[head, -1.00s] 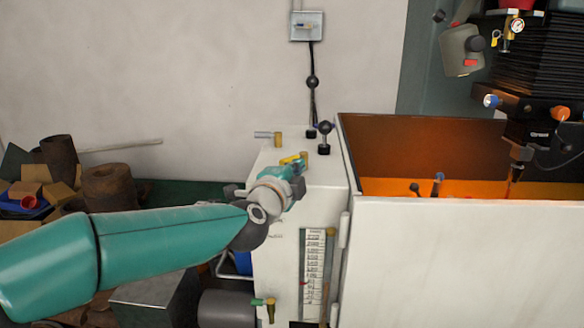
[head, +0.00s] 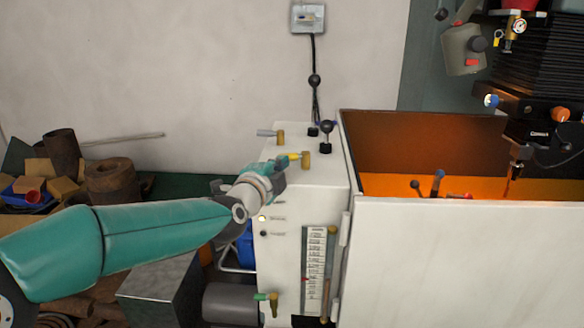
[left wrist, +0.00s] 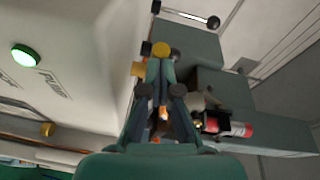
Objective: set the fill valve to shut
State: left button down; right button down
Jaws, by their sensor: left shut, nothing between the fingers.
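A brass valve with a yellow lever (head: 294,156) sits on top of the white cabinet (head: 325,172). A valve with a grey lever (head: 268,133) stands behind it, and one with a green lever (head: 262,297) is low on the front. I cannot read which is the fill valve. My left gripper (head: 282,162) is beside the yellow lever, close to its free end; I cannot tell whether they touch. In the left wrist view my fingers (left wrist: 160,72) are shut and empty, with a round yellow-brass part (left wrist: 161,49) just past the tips. My right gripper is out of view.
A level gauge (head: 314,268) and a lit lamp (head: 263,218) are on the cabinet front. A black-knobbed lever (head: 326,128) stands behind the yellow one. The open machine tray (head: 425,150) is at right; scrap stock (head: 110,182) lies at left.

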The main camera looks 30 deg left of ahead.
pick_arm(q)
jog(key=shift+w+a, duration=0.3)
jog(key=shift+a, duration=0.25)
jog(key=shift+w+a, duration=0.3)
jog(key=shift+a, duration=0.3)
jog(key=shift+a+r, duration=0.1)
jog(key=shift+r, duration=0.15)
jog(key=shift+s+r, duration=0.1)
